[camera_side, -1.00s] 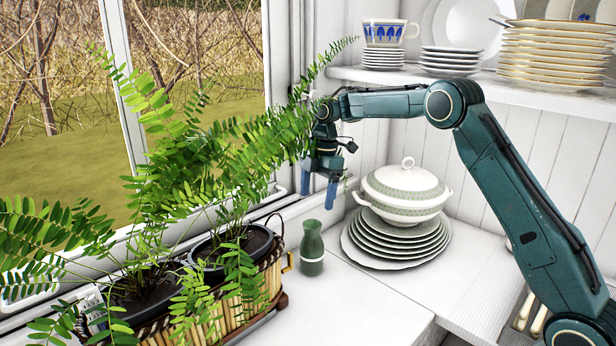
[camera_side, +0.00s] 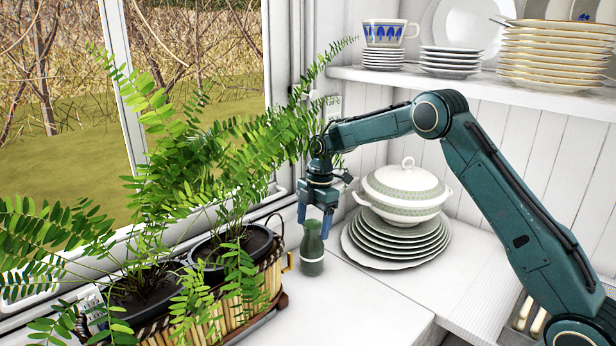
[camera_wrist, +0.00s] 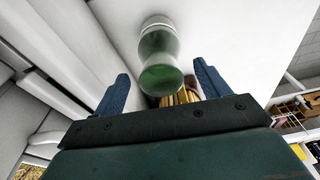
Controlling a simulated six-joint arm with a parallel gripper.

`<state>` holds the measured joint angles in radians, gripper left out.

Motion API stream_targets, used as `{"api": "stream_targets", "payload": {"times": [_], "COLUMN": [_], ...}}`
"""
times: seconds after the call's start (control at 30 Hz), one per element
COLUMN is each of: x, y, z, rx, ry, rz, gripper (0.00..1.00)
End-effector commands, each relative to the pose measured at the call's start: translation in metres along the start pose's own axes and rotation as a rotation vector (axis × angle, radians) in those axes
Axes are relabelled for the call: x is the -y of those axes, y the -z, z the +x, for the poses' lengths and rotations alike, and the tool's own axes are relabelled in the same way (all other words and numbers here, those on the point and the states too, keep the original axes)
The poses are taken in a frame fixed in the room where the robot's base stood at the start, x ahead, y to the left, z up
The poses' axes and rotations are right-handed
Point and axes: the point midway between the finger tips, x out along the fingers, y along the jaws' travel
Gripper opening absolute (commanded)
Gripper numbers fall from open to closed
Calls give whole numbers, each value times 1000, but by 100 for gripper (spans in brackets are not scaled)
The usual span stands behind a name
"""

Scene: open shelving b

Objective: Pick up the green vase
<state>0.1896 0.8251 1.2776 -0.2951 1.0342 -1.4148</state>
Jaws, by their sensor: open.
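The green vase (camera_side: 312,254) stands upright on the white counter, just right of the plant basket. It also shows in the wrist view (camera_wrist: 160,62), with its rounded green end towards the camera. My gripper (camera_side: 314,228) points down right at the top of the vase, with its blue fingers at neck height. In the wrist view, the two fingers of my gripper (camera_wrist: 160,88) are spread apart, one on each side of the vase. They look clear of it, and nothing is held.
A woven basket (camera_side: 215,318) of ferns stands close on the left, with fronds (camera_side: 262,140) reaching near my arm. A white tureen (camera_side: 404,190) on stacked plates (camera_side: 396,246) stands close on the right. The counter (camera_side: 350,312) in front is clear. A shelf (camera_side: 470,88) holds crockery above.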

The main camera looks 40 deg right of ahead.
Motion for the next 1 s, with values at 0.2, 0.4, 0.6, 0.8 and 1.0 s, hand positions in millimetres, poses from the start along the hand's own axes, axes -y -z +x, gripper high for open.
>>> {"api": "stream_targets", "payload": {"times": [0.2,0.4,0.6,0.8,1.0], "x": [2,1,1,1,1], "y": [1,1,1,1,1], "z": [26,42,44,43,43], "rx": [0,-1,-1,-1,0], "ry": [4,0,-1,-1,-1], "rz": [-1,-2,-2,-1,-1], "gripper": [75,75,75,75,63]}}
